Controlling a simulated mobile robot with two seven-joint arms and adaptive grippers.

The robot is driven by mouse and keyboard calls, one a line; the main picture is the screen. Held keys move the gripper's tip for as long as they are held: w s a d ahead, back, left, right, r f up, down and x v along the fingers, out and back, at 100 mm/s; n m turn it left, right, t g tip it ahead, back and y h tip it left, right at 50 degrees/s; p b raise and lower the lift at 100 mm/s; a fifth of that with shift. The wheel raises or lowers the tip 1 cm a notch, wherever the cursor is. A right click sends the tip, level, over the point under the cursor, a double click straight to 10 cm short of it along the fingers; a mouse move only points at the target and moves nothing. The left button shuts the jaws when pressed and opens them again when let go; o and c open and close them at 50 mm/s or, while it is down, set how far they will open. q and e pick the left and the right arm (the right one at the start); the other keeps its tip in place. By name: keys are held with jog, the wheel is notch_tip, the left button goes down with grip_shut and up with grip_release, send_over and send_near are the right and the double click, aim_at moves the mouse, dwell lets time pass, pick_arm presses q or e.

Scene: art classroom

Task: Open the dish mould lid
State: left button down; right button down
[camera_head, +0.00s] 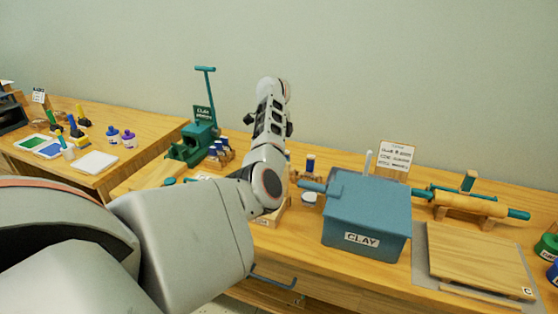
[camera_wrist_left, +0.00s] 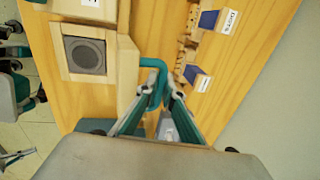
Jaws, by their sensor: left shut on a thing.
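The dish mould is a pale wooden block with a round grey dish form (camera_wrist_left: 85,55) in a square recess, in the left wrist view. Its wooden lid (camera_wrist_left: 127,72) stands raised, seen nearly edge-on beside the recess, with a teal handle (camera_wrist_left: 155,84) on its far side. My left gripper (camera_wrist_left: 160,88) is shut on this handle. In the head view my left arm covers most of the mould; a corner of its wooden block (camera_head: 279,216) shows beside the arm. The gripper's fingertips cannot be made out there. My right gripper is not in view.
A blue clay box (camera_head: 365,215) stands close to the right of the mould. A rolling pin (camera_head: 468,204) and a board (camera_head: 475,258) lie farther right. A green clay press (camera_head: 190,148) and blue-labelled stamps (camera_wrist_left: 208,20) stand to the left and behind.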

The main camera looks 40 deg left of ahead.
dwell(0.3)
pick_arm(q)
jog(key=c, duration=2.5)
grip_release()
jog(key=shift+r, duration=0.1)
jog(key=r, duration=0.4)
jog(key=s+r, duration=0.1)
jog(key=r, duration=0.2)
jog(key=s+r, duration=0.1)
jog(key=r, duration=0.3)
jog(key=shift+d+r, duration=0.3)
jog(key=shift+r, duration=0.05)
jog(key=shift+s+f, duration=0.1)
